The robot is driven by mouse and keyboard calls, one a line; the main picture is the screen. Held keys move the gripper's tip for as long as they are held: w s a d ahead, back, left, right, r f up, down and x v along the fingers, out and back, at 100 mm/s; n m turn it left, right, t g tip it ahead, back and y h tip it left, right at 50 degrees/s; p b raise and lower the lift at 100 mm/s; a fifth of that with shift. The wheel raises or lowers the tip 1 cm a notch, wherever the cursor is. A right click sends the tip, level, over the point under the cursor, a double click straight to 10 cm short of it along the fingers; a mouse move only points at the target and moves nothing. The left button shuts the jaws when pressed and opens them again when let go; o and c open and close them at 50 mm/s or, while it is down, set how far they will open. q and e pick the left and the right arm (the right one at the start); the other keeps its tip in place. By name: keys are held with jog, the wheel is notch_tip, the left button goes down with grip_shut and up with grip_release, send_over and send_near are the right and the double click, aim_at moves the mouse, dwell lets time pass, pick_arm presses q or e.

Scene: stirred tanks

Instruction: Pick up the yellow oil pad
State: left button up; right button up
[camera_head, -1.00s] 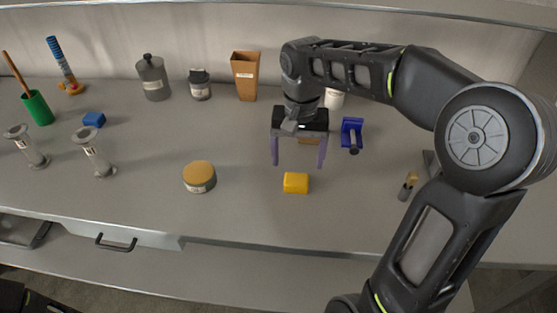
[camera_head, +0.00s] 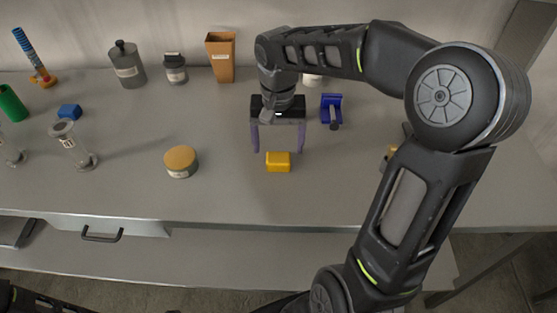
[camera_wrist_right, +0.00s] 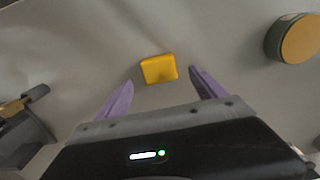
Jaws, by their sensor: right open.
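The yellow oil pad (camera_head: 278,162) is a small yellow block lying on the grey bench top, near the middle of the head view. It also shows in the right wrist view (camera_wrist_right: 158,68), beyond the fingertips and between their lines. My right gripper (camera_head: 277,150) is open and empty, its purple fingers pointing down above the bench just behind the pad. In the right wrist view the gripper (camera_wrist_right: 160,85) has its two fingers wide apart, with nothing between them. My left gripper is not in view.
A round tin with an orange lid (camera_head: 181,161) stands left of the pad. A blue holder (camera_head: 331,109) stands behind on the right. A brown tapered container (camera_head: 221,57), grey bottle (camera_head: 126,64) and dark jar (camera_head: 174,68) stand at the back. Glass cylinders (camera_head: 72,146) are at left.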

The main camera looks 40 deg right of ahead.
aim_at(279, 157)
notch_tip(279, 157, down, 5)
jog(key=shift+s+f+p, duration=0.1)
jog(key=shift+p, duration=0.35)
jog(key=shift+c, duration=0.4)
jog(key=c, duration=1.4)
